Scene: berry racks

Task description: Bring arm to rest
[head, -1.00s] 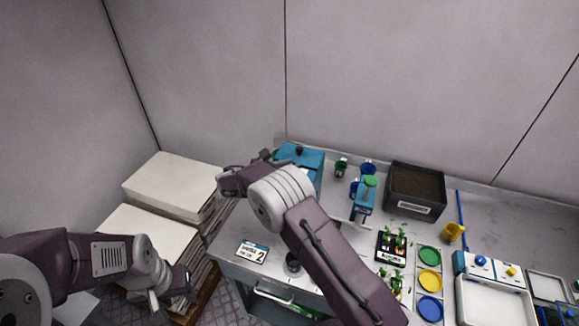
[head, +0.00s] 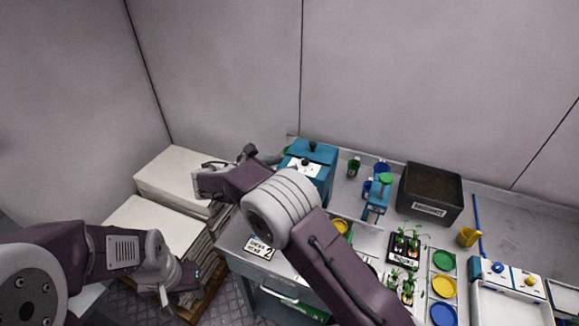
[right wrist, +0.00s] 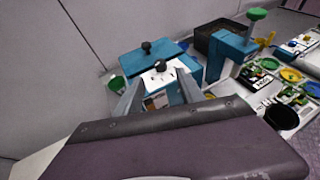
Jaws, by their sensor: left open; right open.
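My right arm crosses the head view from the lower right and bends back over the desk's left end. Its gripper shows clearly in the right wrist view (right wrist: 160,80), with its two fingers apart and nothing between them. It points towards a blue box (head: 322,160) with black knobs, which also shows past the fingers in the right wrist view (right wrist: 140,62). In the head view the forearm partly hides the desk. My left gripper (head: 178,290) hangs low at the lower left, beside the stacked pale slabs; it is open and seems empty.
Pale stacks (head: 180,172) stand left of the desk. Walls close the back and left.

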